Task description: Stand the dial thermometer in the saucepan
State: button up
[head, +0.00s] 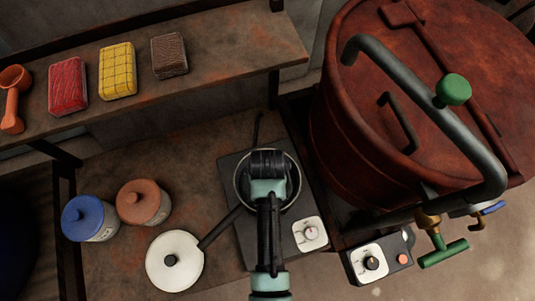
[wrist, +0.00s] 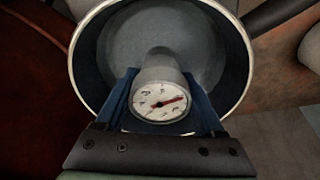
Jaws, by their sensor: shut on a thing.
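The saucepan sits on a dark hot plate; its pale rim (head: 297,178) shows around my gripper (head: 268,162) in the head view. In the wrist view the saucepan (wrist: 236,50) is open, with a grey, empty-looking inside. My gripper's blue fingers (wrist: 161,78) are shut on the dial thermometer (wrist: 160,103), a grey round body with a white face and red needle. The dial faces the wrist camera, and the thermometer is over the pan's opening. Its lower end is hidden, so I cannot tell whether it touches the pan's bottom. My arm hides it in the head view.
A white lid (head: 174,262) with a dark knob lies left of the hot plate (head: 246,246). Blue (head: 89,218) and orange-brown (head: 143,203) lidded jars stand further left. A big rusty vat (head: 345,130) with pipes stands close on the right. A shelf (head: 230,45) holds sponges above.

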jog(key=o, duration=1.5)
jog(key=r, duration=0.4)
jog(key=s+r, duration=0.1)
jog(key=r, duration=0.7)
jog(key=shift+s, duration=0.35)
jog(key=shift+s+f, duration=0.1)
